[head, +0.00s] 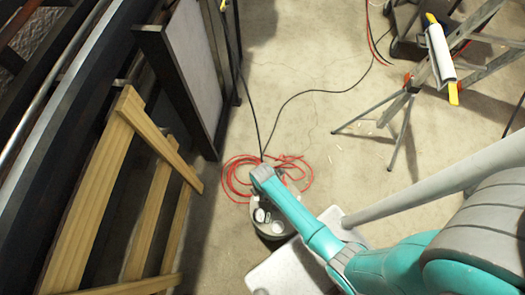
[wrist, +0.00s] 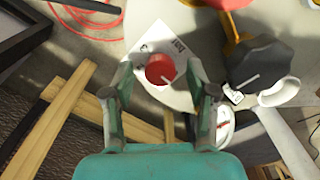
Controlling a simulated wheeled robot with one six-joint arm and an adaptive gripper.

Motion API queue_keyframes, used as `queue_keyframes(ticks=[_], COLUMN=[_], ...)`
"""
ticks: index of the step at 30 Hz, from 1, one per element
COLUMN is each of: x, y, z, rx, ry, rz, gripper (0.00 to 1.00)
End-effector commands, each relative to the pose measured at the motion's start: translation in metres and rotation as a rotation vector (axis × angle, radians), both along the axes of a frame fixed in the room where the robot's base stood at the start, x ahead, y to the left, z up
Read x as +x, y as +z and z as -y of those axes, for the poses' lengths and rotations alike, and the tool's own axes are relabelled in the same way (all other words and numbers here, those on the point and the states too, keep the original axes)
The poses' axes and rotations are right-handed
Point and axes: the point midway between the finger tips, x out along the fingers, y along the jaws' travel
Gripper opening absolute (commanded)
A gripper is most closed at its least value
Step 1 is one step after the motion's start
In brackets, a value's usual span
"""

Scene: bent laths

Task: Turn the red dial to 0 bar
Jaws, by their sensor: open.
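The red dial (wrist: 160,69) shows in the wrist view on a pale plate (wrist: 148,42) with the dark lettering "bar". A short light mark shows on the dial's lower right part. The scale figures are too small to read. My gripper (wrist: 160,78) is open, with one finger on each side of the dial and visible gaps between. I cannot tell how high the fingertips are above it. In the head view the dial is hidden by my arm.
A round stand (head: 272,234) carries small items under my arm. Beside the dial are a dark knob-like part (wrist: 260,62) and a white ring (wrist: 278,92). Red hose (head: 238,180) lies coiled on the floor.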

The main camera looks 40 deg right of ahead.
Motion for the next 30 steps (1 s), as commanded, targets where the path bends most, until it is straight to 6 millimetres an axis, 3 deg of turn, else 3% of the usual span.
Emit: queue_keyframes(ticks=[8, 21, 30], x=[0.000, 0.001, 0.000], y=[0.025, 0.104, 0.120], z=[0.000, 0.000, 0.000], rx=[0.000, 0.000, 0.000], ry=[0.000, 0.000, 0.000], rz=[0.002, 0.002, 0.000], gripper=[0.58, 0.58, 0.58])
